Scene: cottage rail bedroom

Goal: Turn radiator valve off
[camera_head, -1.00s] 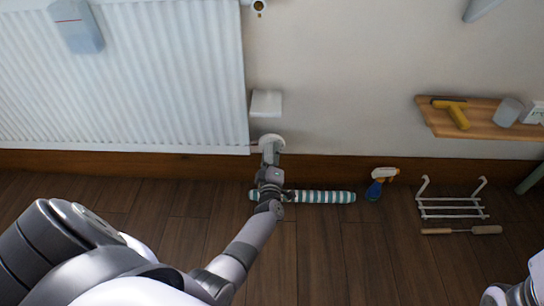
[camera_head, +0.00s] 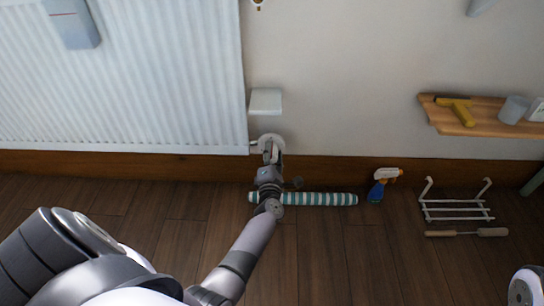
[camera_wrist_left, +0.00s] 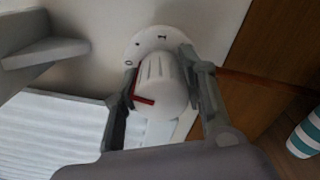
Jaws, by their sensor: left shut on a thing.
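The white radiator (camera_head: 120,80) hangs on the wall at the left. Its white round valve (camera_head: 271,138) is low by the radiator's bottom right corner. In the left wrist view the valve knob (camera_wrist_left: 161,84) is ribbed, with a red mark (camera_wrist_left: 144,100) on one side. A white dial plate (camera_wrist_left: 150,42) with dark markings lies behind it; I make out 0 and 1. My left gripper (camera_head: 270,158) is shut on the knob, with one finger on each side (camera_wrist_left: 163,88). The red mark sits by the left finger. My right gripper is not clearly seen; only part of my right arm shows at the lower right.
A small white wall box (camera_head: 265,101) sits just above the valve. A striped teal-and-white roll (camera_head: 320,199) lies on the floor below. A spray bottle (camera_head: 380,184), a white rack (camera_head: 455,206) and a wooden shelf (camera_head: 485,117) are to the right.

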